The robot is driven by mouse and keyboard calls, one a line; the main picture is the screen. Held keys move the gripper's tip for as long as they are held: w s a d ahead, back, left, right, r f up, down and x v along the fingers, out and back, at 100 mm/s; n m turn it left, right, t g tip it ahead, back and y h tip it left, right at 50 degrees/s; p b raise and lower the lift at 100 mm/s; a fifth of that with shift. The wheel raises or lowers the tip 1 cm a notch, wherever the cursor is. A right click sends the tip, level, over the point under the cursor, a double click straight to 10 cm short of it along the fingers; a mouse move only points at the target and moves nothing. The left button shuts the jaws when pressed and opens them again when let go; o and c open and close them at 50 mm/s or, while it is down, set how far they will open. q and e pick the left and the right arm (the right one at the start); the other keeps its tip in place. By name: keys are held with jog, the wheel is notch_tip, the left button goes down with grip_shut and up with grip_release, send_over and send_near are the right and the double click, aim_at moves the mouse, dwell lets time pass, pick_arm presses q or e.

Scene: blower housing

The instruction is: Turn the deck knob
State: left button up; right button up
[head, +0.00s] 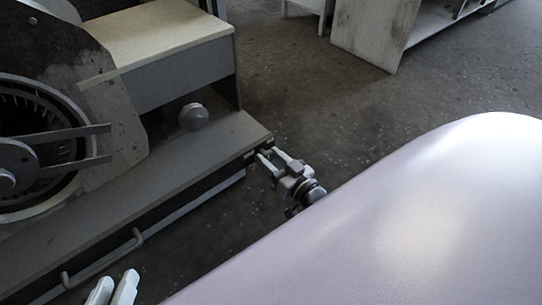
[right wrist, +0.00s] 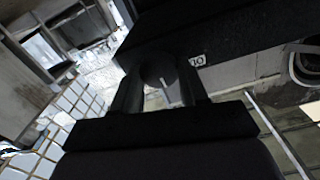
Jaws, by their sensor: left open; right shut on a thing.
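A dark round knob (right wrist: 157,74) with a pale pointer line sits on the dark deck edge in the right wrist view. A white label (right wrist: 197,60), which seems to read 10, is beside it. In the head view my right gripper (head: 269,160) is at the right end of the long grey deck (head: 190,155). Its two fingers are shut on the knob, one on each side, and the knob is mostly hidden there. My left gripper (head: 112,288) shows its pale fingertips, slightly apart and empty, at the bottom left, away from the knob.
A rounded grey knob (head: 193,117) sticks out below the cream-topped box (head: 160,45). A round finned blower housing (head: 40,145) is at the left. A bent handle (head: 105,262) is on the deck's front. A pale worn cabinet (head: 375,32) stands behind; dark floor between is clear.

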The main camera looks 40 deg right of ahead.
pick_arm(q)
jog(key=shift+a, duration=0.15)
pick_arm(e)
jog(key=shift+m, duration=0.5)
pick_arm(q)
jog(key=shift+s+f, duration=0.1)
jog(key=shift+s, duration=0.05)
pick_arm(e)
jog(key=o, duration=1.1)
jog(key=shift+c, duration=0.2)
jog(key=shift+s, duration=0.1)
pick_arm(q)
jog(key=shift+s+a+r+m+y+p, duration=0.15)
jog(key=shift+a+y+p, duration=0.15)
jog(key=shift+a+p, duration=0.25)
jog(key=shift+s+a+r+m+y+p, duration=0.15)
jog(key=shift+a+y+p, duration=0.2)
jog(key=shift+p, duration=0.3)
pick_arm(e)
jog(key=s, duration=0.7)
jog(key=shift+d, duration=0.3)
